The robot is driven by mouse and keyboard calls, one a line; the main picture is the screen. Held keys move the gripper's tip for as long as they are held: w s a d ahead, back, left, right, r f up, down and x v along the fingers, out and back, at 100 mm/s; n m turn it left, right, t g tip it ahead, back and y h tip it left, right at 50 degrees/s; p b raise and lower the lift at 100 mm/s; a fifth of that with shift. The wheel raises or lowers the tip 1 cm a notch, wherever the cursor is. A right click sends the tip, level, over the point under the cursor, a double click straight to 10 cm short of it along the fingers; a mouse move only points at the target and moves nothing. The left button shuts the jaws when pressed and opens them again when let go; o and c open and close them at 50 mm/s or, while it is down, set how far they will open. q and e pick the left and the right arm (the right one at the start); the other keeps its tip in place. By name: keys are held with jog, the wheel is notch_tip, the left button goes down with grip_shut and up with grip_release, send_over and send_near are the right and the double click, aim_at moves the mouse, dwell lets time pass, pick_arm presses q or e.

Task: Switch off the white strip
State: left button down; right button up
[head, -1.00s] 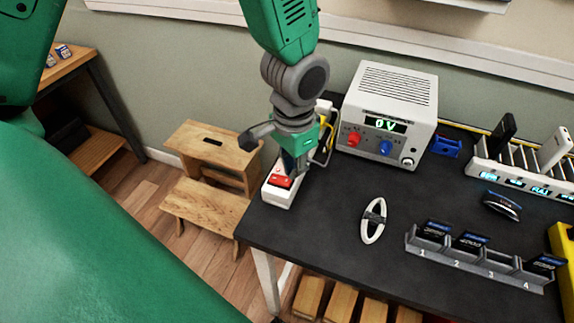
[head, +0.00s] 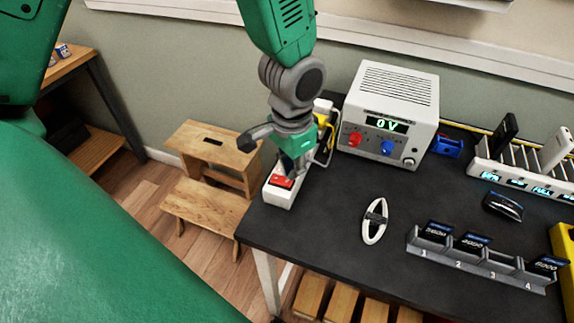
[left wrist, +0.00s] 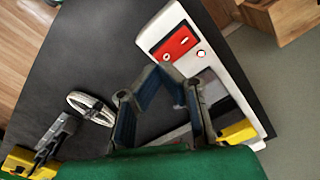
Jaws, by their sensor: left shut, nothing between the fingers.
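The white strip (head: 278,198) lies along the left edge of the dark table, with a red rocker switch (head: 283,181) at its near end. The left wrist view shows the strip (left wrist: 219,72), the red switch (left wrist: 174,43) and a small round red-and-white spot beside the switch. My left gripper (head: 291,172) points down over the strip, just behind the switch, and is shut and empty. In the left wrist view its fingertips (left wrist: 170,76) appear close to the switch; I cannot tell whether they touch it. Which way the rocker is tipped is unclear. My right gripper is out of view.
A yellow plug (left wrist: 237,132) sits in the strip. A white power supply (head: 388,115) reading 0V stands to its right. A white oval ring (head: 374,233) and a numbered grey rack (head: 480,265) lie nearer. A wooden step stool (head: 205,205) stands left of the table.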

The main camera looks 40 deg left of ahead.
aim_at(287, 180)
pick_arm(q)
jog(key=shift+a+f, duration=0.7)
jog(key=shift+a, duration=0.1)
jog(key=shift+d+f+b, duration=0.3)
jog(key=shift+d+f, duration=0.15)
jog(key=shift+d, duration=0.35)
jog(key=shift+a+f, duration=0.1)
jog(key=shift+a, duration=0.15)
jog(key=shift+a+r+p, duration=0.25)
jog(key=shift+a+p, duration=0.05)
jog(key=shift+p, duration=0.05)
jog(key=shift+r+p, duration=0.25)
jog(key=shift+p, duration=0.05)
jog(key=shift+r+p, duration=0.4)
jog(key=r+p, duration=0.3)
jog(key=shift+d+r, duration=0.1)
jog(key=shift+d, duration=0.3)
jog(key=r+p, duration=0.2)
jog(key=shift+a+p, duration=0.3)
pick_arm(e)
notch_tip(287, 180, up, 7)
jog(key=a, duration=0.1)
